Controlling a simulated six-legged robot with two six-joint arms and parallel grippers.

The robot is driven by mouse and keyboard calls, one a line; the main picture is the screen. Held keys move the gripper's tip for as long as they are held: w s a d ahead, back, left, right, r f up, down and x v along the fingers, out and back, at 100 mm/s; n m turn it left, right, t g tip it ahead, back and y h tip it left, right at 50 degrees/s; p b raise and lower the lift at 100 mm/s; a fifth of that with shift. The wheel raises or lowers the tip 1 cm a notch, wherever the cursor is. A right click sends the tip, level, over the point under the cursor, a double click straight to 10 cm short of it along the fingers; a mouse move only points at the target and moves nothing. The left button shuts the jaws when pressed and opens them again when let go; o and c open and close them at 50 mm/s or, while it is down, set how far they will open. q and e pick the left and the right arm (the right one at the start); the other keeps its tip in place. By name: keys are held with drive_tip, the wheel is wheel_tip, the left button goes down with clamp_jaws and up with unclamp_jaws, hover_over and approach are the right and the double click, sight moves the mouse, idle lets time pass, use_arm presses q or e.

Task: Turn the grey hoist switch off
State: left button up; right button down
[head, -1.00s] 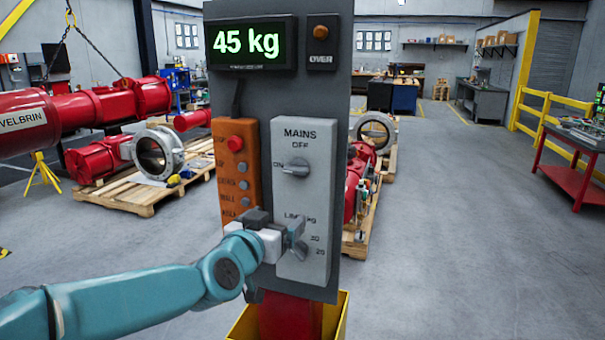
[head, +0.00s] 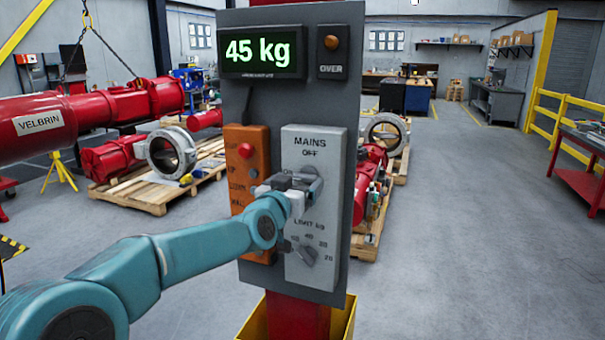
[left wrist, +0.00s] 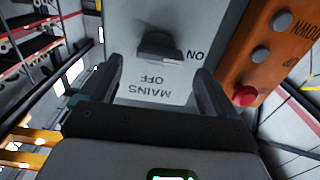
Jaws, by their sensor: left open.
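The grey panel (head: 318,140) carries a MAINS switch with OFF printed above it. In the left wrist view the grey switch knob (left wrist: 160,46) is a bar lying sideways, one end towards the ON mark, with OFF (left wrist: 151,79) to one side. My left gripper (head: 302,182) is in front of this knob and largely hides it in the head view. Its two fingers are apart, one on each side of the knob's line in the wrist view, and nothing is held. I cannot tell whether they touch the knob. My right gripper is out of view.
A LIMIT kg knob (head: 303,252) sits lower on the grey panel. An orange button box (head: 240,160) with a red button is beside it. A display (head: 262,48) reads 45 kg. Pallets with red actuators stand behind; open floor lies to the right.

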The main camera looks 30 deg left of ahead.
sight(303, 178)
use_arm(q)
drive_tip(key=x, duration=0.2)
drive_tip(key=shift+w+p, duration=0.35)
drive_tip(key=shift+w, duration=0.05)
drive_tip(key=shift+w+a, duration=0.3)
drive_tip(key=shift+w, duration=0.05)
drive_tip(key=shift+d, duration=0.2)
drive_tip(key=shift+c, duration=0.3)
drive_tip(key=shift+a, duration=0.1)
drive_tip(key=c, duration=1)
